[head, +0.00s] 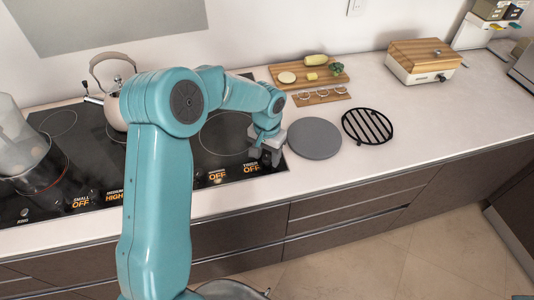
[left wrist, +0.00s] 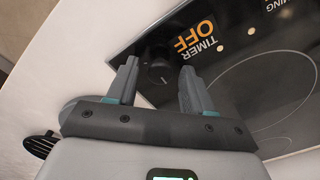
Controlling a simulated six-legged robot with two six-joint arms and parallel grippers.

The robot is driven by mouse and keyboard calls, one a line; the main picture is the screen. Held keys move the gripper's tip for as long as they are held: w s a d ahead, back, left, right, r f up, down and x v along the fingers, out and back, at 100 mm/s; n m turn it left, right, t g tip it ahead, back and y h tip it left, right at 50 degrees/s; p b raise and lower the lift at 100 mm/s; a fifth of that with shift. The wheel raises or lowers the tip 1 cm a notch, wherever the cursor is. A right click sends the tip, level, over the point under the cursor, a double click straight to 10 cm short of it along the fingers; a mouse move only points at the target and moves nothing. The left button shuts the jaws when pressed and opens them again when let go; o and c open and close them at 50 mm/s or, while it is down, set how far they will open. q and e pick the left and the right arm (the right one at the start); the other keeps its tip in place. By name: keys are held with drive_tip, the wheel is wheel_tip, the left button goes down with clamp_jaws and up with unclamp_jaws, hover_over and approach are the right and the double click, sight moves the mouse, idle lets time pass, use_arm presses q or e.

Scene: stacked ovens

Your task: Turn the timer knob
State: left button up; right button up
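The timer knob (left wrist: 160,74) is a small dark round knob on the black cooktop (left wrist: 262,75), beside the orange "OFF" text of the timer label (left wrist: 195,36). In the left wrist view it shows between and beyond my left gripper's two grey fingers (left wrist: 156,88), which are apart and empty. In the head view my left gripper (head: 266,155) points down over the cooktop's right front corner, just behind the timer label (head: 252,167). The gripper hides the timer knob there. I cannot tell whether a fingertip touches the knob. My right gripper is not in view.
A kettle (head: 113,100) and a clear pot (head: 20,140) stand on the cooktop's left part. A grey round plate (head: 314,139), a black round rack (head: 367,126) and cutting boards (head: 309,77) lie right of it. A wooden-lidded box (head: 423,62) stands further right. The counter front is clear.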

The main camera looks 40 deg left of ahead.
use_arm(q)
clamp_jaws()
drive_tip(key=shift+m, duration=0.4)
drive_tip(key=shift+m+b, duration=0.4)
drive_tip(key=shift+m, duration=0.5)
drive_tip(key=shift+w+m, duration=0.1)
drive_tip(key=shift+m, duration=1.7)
drive_tip(key=shift+o, duration=1.3)
unclamp_jaws()
